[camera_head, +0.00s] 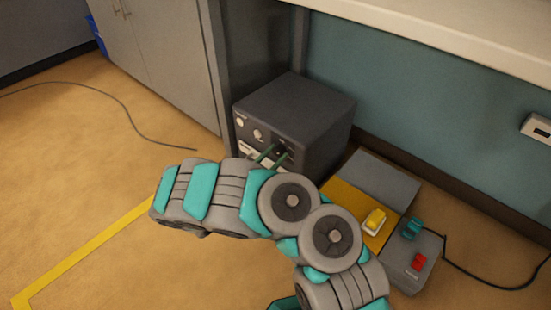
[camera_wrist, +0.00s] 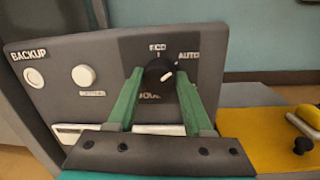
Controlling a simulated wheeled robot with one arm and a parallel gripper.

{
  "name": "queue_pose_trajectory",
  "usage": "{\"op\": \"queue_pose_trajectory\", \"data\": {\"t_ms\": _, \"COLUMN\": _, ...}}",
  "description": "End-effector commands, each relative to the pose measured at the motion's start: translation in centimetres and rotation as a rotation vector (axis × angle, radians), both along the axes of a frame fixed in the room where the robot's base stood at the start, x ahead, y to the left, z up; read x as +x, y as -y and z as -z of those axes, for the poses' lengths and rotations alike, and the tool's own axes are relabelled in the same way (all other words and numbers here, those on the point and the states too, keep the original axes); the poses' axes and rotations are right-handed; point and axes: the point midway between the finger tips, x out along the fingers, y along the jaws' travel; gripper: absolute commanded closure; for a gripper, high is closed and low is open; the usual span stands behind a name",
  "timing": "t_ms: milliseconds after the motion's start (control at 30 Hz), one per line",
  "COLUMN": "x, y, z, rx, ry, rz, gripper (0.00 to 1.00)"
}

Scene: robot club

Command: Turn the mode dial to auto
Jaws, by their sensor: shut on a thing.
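The mode dial (camera_wrist: 158,70) is a small black knob on the front panel of a dark grey box (camera_head: 310,105). In the wrist view the green fingers of my gripper (camera_wrist: 160,74) stand on either side of the dial, shut on it. A short white mark on the dial lies right of its middle and slants up toward the AUTO label (camera_wrist: 188,56). A label reading ECO (camera_wrist: 157,47) is above the dial; a label below is partly hidden. In the head view my gripper's fingers (camera_head: 273,157) reach the panel, and the dial is hard to make out.
Two round white knobs (camera_wrist: 84,76) sit left on the panel, under the word BACKUP (camera_wrist: 29,55). Right of the box are a yellow panel with a yellow switch (camera_head: 375,221) and a grey control box (camera_head: 427,245). A cable (camera_head: 125,105) lies on open floor at left.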

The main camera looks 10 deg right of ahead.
Motion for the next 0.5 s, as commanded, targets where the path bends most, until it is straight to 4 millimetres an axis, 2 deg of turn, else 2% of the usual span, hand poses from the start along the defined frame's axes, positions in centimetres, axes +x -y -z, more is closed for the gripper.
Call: {"op": "queue_pose_trajectory", "data": {"t_ms": 500, "x": -0.01, "y": -0.01, "z": 0.06, "rx": 0.059, "ry": 0.08, "rz": 0.0, "gripper": 1.0}}
